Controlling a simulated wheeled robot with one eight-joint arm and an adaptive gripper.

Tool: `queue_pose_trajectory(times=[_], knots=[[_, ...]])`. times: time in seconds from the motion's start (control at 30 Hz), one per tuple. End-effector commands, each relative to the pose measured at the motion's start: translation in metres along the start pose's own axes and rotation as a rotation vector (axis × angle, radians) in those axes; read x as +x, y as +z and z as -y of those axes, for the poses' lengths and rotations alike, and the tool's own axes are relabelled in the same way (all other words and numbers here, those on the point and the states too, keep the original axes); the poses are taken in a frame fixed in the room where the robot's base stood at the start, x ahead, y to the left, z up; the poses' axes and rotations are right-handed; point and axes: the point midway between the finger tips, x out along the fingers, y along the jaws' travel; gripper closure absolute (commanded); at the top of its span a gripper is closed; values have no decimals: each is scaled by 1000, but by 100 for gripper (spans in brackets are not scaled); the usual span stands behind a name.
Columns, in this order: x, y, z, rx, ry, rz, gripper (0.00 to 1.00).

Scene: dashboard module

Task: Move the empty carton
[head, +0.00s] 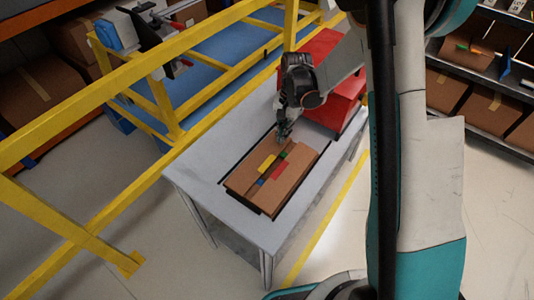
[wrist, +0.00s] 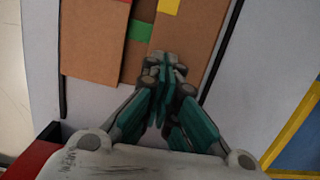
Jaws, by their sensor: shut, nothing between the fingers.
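A brown cardboard carton (head: 292,188) lies on the grey table (head: 200,165) inside a dark outlined rectangle. Its top shows yellow, green, blue and red patches. In the wrist view the carton (wrist: 95,45) fills the upper middle, with a green patch and part of a yellow and a red one. My gripper (head: 283,137) is at the carton's far end in the head view. In the wrist view my gripper (wrist: 166,62) has its fingertips together over the carton's near edge, with nothing between them. I cannot tell whether the fingertips touch the cardboard.
A red box-like object (head: 345,100) stands at the table's far end, beside my arm. A yellow rail frame (head: 170,100) runs along the table's left side. Shelves with cartons (head: 447,92) stand at the right. The table's near left corner is bare.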

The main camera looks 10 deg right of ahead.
Motion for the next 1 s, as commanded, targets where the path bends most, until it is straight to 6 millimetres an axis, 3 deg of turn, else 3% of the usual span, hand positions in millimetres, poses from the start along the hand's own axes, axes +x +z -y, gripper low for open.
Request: queue_pose_trajectory(times=[0.27,0.83,1.0], knots=[[9,14,2,7,6,7,100],[26,118,2,5,5,7,100],[38,116,2,8,4,7,100]])
